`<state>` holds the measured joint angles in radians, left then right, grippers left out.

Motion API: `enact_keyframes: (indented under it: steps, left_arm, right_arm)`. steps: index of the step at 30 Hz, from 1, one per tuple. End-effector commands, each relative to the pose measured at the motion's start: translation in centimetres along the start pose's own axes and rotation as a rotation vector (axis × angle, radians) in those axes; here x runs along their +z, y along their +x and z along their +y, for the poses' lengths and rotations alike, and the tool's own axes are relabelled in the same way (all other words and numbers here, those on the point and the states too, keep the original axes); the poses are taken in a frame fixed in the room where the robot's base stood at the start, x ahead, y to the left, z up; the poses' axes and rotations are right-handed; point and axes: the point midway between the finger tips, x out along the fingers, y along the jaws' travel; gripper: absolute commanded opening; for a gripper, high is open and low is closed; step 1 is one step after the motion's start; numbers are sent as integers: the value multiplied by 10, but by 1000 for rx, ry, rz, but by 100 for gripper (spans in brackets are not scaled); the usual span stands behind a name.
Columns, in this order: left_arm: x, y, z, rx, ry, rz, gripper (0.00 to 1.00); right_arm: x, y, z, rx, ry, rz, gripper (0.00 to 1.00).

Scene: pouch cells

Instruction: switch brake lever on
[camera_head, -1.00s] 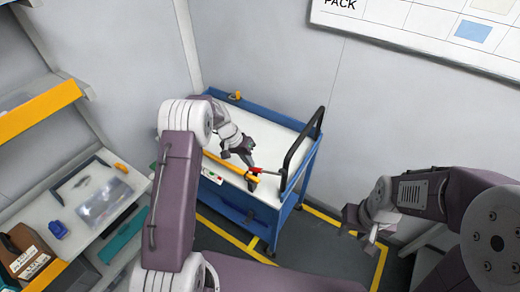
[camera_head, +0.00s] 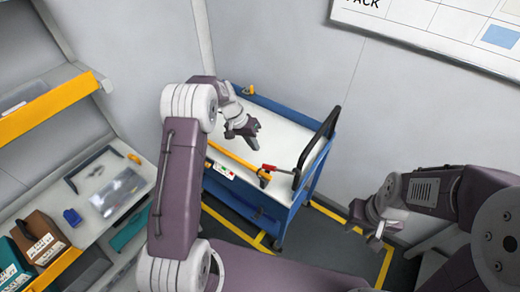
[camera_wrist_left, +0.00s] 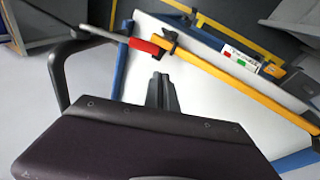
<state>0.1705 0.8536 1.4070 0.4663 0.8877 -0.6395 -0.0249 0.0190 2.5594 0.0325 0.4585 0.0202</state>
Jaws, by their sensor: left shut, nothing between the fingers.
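The brake lever (camera_head: 268,168) has a red end on a grey rod, at the near right side of the blue cart. In the left wrist view the red end (camera_wrist_left: 145,46) lies beside the dark clamp at the end of the yellow bar (camera_wrist_left: 230,84). My left gripper (camera_head: 246,131) is shut and empty over the white cart top, a little behind the lever and apart from it. Its fingertips (camera_wrist_left: 160,80) show below the red end in the wrist view. My right gripper (camera_head: 365,231) hangs at the right, its fingers apart, far from the lever.
The blue cart (camera_head: 243,205) has a white top (camera_head: 285,137) and a black push handle (camera_head: 320,135) at its right. Shelves (camera_head: 60,105) with boxes stand at the left. A yellow floor line (camera_head: 386,265) runs around the cart.

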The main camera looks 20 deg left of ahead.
Motion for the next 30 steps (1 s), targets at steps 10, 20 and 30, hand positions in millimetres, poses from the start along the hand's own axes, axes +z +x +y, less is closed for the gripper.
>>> enact_keyframes:
  steps: [10,20,30]
  left_arm:
    - [-3,-56,-29,0,0,2,0]
    - [-3,-64,-32,1,0,0,0]
    - [-6,-64,-25,0,15,2,0]
  right_arm:
    - [2,15,0,0,0,-1,36]
    - [2,16,0,0,0,-1,36]
    - [2,16,0,0,0,-1,36]
